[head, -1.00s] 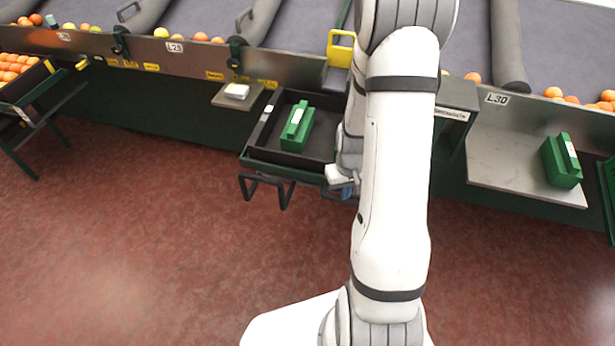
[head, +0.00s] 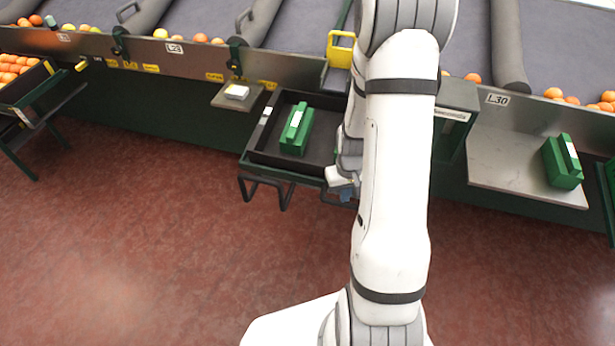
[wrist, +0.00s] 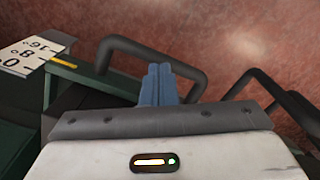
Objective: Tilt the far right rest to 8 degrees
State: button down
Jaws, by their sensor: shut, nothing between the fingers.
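A dark tray-like rest (head: 262,156) with a green frame stands below the belt side, just left of my arm, and holds a green block (head: 297,130). Two dark loop handles stick out of its front: the left one (head: 268,190) is clear, the right one partly behind my gripper. My gripper (head: 341,190) is shut, its blue fingers at the right handle. In the wrist view the fingers (wrist: 158,72) lie over the loop handle (wrist: 190,72); touch is unclear. A white scale card (wrist: 27,54) reads 16, 8, 0 beside a yellow mark (wrist: 63,63); the exact reading is unclear.
A metal shelf (head: 500,165) with another green block (head: 563,162) is at right, under the L30 label. A small shelf (head: 222,97) with a white item is left of the rest. An orange crate stand (head: 40,105) is far left. The red floor in front is clear.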

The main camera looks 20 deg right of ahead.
notch_tip(320, 180, up, 9)
jog(key=p, duration=0.5)
jog(key=shift+f+p, duration=0.2)
jog(key=shift+p, duration=0.2)
dwell(0.4)
jog(key=s+a+r+t, duration=0.1)
jog(key=s+a+r, duration=0.3)
jog(key=r, duration=0.4)
jog(key=s+a+r+p, duration=0.1)
jog(key=s+a+r, duration=0.3)
jog(key=r, duration=0.5)
jog(key=s+a+r+t+p, duration=0.1)
jog(key=s+a+r, duration=0.3)
jog(key=r, duration=0.5)
jog(key=shift+s+n+t, duration=0.15)
jog(key=shift+n+t, duration=0.15)
jog(key=shift+n, duration=0.1)
dwell(0.6)
